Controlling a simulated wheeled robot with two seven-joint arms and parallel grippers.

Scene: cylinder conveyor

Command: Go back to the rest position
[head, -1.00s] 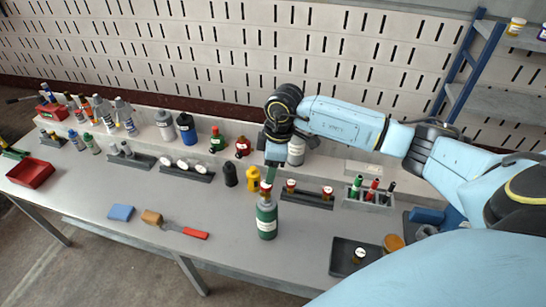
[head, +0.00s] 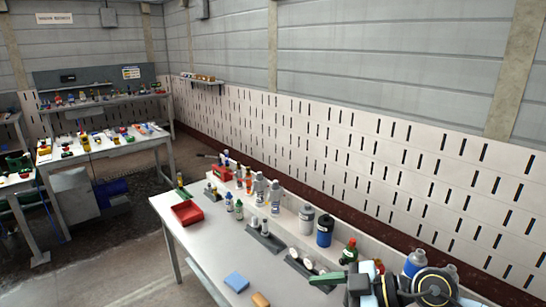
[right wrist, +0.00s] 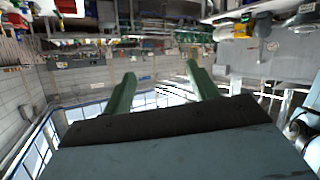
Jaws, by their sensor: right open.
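My right gripper (head: 327,279) is at the bottom right of the head view, above the workbench, with part of my wrist beside it. In the right wrist view its two green fingers (right wrist: 160,82) stand well apart with nothing between them, so it is open and empty. That view looks out over the room, tilted, with shelves and benches along its top. My left gripper is in neither view.
The workbench (head: 215,262) holds a red tray (head: 187,213), a blue sponge (head: 236,282), a dark blue bottle (head: 324,231) and several other bottles. The slotted wall (head: 400,165) runs behind it. Another bench (head: 130,146) with small items stands at the far left.

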